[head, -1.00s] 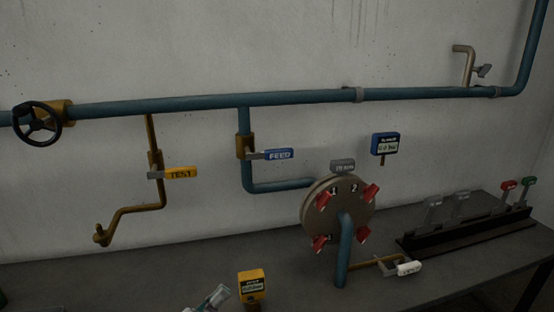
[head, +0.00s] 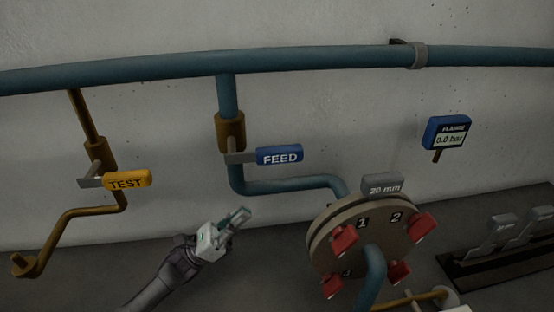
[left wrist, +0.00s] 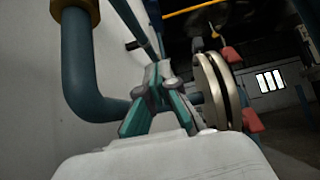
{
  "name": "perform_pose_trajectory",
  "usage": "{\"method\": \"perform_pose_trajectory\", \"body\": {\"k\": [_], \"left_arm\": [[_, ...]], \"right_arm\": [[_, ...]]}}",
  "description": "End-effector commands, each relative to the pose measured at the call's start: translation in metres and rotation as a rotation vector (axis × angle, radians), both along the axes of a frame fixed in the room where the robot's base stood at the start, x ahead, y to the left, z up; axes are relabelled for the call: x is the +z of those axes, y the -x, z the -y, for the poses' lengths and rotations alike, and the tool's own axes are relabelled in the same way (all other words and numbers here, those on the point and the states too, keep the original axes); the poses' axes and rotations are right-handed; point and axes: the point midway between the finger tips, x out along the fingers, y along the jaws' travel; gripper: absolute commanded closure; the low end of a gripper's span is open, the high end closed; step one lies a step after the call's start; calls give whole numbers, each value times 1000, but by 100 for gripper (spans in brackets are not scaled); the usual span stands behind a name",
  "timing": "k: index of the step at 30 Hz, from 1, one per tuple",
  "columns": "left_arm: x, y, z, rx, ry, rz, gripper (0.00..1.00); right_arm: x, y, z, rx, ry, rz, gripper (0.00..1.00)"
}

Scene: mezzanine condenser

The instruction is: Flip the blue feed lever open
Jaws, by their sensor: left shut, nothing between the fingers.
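The blue FEED lever (head: 279,156) sticks out level to the right from a brass valve body (head: 230,131) on the blue vertical pipe, across the pipe's line. My left gripper (head: 240,216) is shut and empty, below and a little left of the lever's handle, apart from it. In the left wrist view my gripper's fingers (left wrist: 158,88) come together at their tips, with a blue pipe bend (left wrist: 85,85) to their left. The FEED handle is not clearly seen in that view. My right gripper is not in view.
A yellow TEST lever (head: 127,181) sits on a brass pipe at left. A round flange (head: 342,225) with red clamps stands right of my gripper. A blue gauge (head: 446,132) reads 0.0 bar. Grey levers (head: 490,238) stand at far right.

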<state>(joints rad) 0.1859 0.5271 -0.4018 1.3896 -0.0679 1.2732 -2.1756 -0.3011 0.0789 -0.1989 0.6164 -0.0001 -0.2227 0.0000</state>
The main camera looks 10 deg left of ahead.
Motion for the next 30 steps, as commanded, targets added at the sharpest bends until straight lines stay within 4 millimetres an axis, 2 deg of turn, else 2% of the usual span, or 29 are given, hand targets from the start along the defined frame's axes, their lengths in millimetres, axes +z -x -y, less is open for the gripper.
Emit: {"method": "perform_pose_trajectory", "body": {"k": [3,11,17,25,30], "left_arm": [[0,0,0,0,0,0,100],[9,-3,5,-1,1,1,100],[38,-12,28,-2,2,1,100],[78,-28,66,-1,2,1,100],[102,-28,66,0,-1,0,100]], "right_arm": [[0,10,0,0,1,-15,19],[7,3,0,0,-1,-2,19],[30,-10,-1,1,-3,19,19],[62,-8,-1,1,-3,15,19],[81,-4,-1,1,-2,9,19]]}}
